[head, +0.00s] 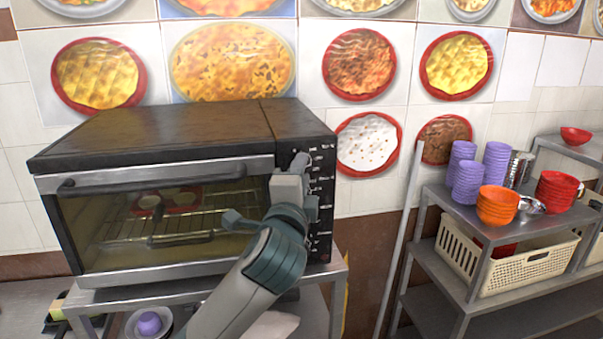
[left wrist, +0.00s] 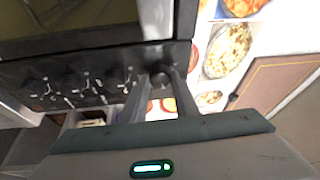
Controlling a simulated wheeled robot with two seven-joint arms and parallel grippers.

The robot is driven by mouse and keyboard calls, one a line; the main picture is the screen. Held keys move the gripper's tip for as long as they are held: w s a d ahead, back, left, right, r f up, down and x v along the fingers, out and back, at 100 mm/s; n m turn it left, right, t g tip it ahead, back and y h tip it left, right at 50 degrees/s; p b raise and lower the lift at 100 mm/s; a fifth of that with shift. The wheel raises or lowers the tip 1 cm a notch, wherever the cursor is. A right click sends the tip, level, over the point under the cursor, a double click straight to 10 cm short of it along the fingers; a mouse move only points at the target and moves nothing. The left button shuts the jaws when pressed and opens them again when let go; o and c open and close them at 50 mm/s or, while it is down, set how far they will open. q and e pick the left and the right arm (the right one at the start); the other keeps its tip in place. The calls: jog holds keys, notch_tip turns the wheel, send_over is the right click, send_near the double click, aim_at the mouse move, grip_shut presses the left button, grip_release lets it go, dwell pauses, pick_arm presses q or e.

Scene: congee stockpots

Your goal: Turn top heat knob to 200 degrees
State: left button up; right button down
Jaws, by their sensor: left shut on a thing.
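A toaster oven (head: 180,170) with a black top and glass door stands on a metal stand. Its dark control panel (head: 322,190) is on the right of its front, largely behind my left gripper (head: 298,168). In the left wrist view, the panel runs sideways with several round knobs (left wrist: 82,82). The top heat knob (left wrist: 160,74) is the one at the panel's right end there. My left gripper (left wrist: 159,88) is shut on this knob, one finger on each side. The knob's pointer and the degree marks cannot be read. My right gripper is not in view.
The oven door is closed, with a long handle (head: 150,180) across its top. A tray with food (head: 180,200) shows inside. A metal shelf (head: 440,195) at right holds purple cups (head: 467,182), orange bowls (head: 497,205) and a cream basket (head: 525,262). A pole (head: 401,230) leans between.

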pick_arm(q)
jog(key=shift+d+r+m+g+y, duration=0.15)
jog(key=shift+m+g, duration=0.4)
jog(key=shift+m, duration=0.75)
jog(key=shift+a+r+m+g+y, duration=0.15)
jog(key=shift+m+g, duration=0.35)
jog(key=shift+m, duration=0.8)
jog(key=shift+d+r+m+g+y, duration=0.15)
jog(key=shift+m+g, duration=0.4)
jog(key=shift+m, duration=0.75)
jog(key=shift+f, duration=0.1)
jog(key=o, duration=1.1)
jog(key=shift+c, duration=0.2)
